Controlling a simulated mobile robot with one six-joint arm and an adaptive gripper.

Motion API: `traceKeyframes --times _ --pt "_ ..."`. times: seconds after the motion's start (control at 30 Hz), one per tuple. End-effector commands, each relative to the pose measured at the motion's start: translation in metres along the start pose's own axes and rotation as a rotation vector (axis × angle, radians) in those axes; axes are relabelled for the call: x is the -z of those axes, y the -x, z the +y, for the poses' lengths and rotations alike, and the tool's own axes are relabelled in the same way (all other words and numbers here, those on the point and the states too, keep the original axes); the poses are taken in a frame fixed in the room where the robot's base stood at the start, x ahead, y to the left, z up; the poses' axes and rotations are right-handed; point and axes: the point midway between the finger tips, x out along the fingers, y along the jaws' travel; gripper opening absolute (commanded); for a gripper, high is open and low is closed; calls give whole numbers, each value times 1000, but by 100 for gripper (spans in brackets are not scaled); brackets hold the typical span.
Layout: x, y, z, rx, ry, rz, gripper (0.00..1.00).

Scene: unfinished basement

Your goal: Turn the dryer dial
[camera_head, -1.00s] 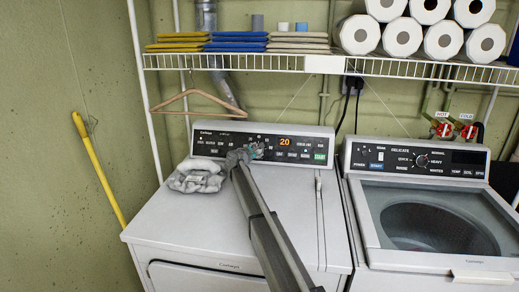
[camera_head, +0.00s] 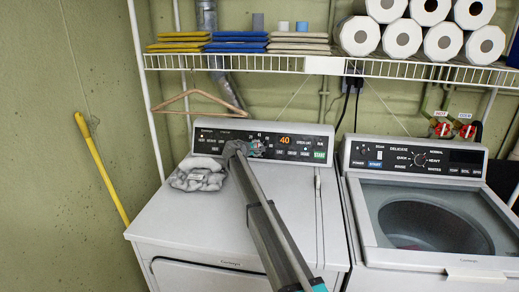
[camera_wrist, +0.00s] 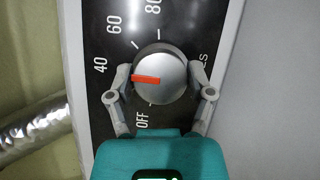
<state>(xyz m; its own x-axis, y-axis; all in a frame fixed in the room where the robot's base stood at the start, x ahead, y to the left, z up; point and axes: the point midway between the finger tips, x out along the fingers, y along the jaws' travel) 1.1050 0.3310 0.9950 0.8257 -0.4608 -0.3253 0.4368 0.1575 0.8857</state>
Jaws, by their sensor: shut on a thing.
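The dryer dial (camera_wrist: 160,76) is a round silver knob with a red pointer, on a black panel marked OFF, 40, 60 and 80. In the wrist view the red pointer points toward the 40 mark. My gripper (camera_wrist: 160,84) is shut on the dial, one finger on each side of the knob. In the head view my gripper (camera_head: 243,152) is at the control panel of the white dryer (camera_head: 180,232), and my arm hides the dial. The dryer's display (camera_head: 285,141) reads 40 in orange.
A washer (camera_head: 460,268) stands to the right. A wire shelf (camera_head: 230,62) with cloths and paper rolls hangs above, with a wooden hanger (camera_head: 200,94) below it.

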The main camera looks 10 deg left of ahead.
Motion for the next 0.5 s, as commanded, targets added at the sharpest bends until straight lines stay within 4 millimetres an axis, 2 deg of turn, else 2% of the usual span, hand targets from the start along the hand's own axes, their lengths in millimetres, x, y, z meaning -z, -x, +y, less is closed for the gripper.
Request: traceKeyframes --times 0.17,0.2,0.33,0.5 --pt "0 -1 0 -1 0 0 21" --pt "0 -2 0 -1 0 0 74" --pt "0 -1 0 -1 1 0 98" --pt "-1 -1 0 -1 1 0 100"
